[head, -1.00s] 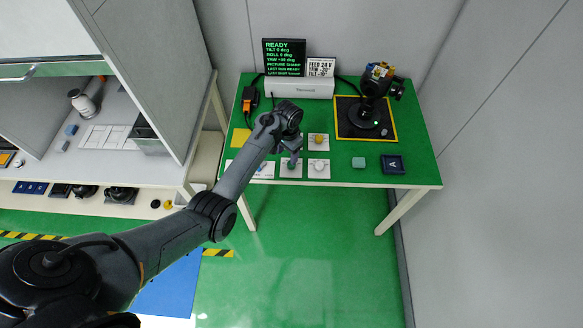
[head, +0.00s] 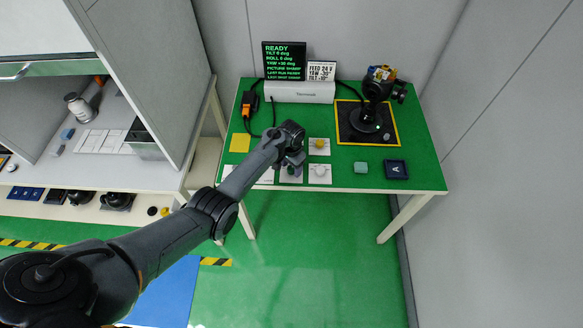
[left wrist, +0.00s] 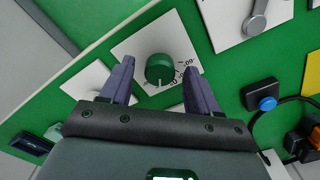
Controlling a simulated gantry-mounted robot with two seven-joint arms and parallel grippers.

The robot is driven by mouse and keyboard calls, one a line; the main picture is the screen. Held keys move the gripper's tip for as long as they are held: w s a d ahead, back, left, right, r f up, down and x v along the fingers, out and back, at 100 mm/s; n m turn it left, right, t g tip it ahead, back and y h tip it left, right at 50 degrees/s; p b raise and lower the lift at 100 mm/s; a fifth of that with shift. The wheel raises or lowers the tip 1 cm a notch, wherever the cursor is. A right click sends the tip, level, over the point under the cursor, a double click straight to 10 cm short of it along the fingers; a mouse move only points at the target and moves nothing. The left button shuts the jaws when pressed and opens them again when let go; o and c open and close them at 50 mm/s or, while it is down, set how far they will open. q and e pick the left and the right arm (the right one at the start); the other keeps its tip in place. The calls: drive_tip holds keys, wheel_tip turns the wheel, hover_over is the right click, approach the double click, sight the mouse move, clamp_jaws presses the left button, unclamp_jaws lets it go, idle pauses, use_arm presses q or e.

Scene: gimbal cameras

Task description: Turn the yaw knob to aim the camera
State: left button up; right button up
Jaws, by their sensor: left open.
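A green knob (left wrist: 159,68) on a white plate with a printed degree scale shows in the left wrist view; I cannot read its name. My left gripper (left wrist: 157,82) is open, one finger each side of the knob, not clearly touching it. In the head view my left gripper (head: 291,165) hides most of this knob at the table's front edge. The camera on its black gimbal stand (head: 378,100) stands at the back right. The screen (head: 284,60) shows READY and seems to read yaw +30. The card (head: 321,70) reads yaw -30, tilt -10. My right gripper is not in view.
A yellow knob (head: 319,142) and a white knob (head: 319,170) stand close right of the gripper. A teal block (head: 361,167) and a dark tile marked A (head: 396,169) lie further right. A cabinet (head: 150,75) stands left of the table.

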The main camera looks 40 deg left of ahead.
use_arm(q)
drive_tip(key=shift+f, duration=0.1)
drive_tip(key=c, duration=1)
drive_tip(key=shift+c, duration=0.2)
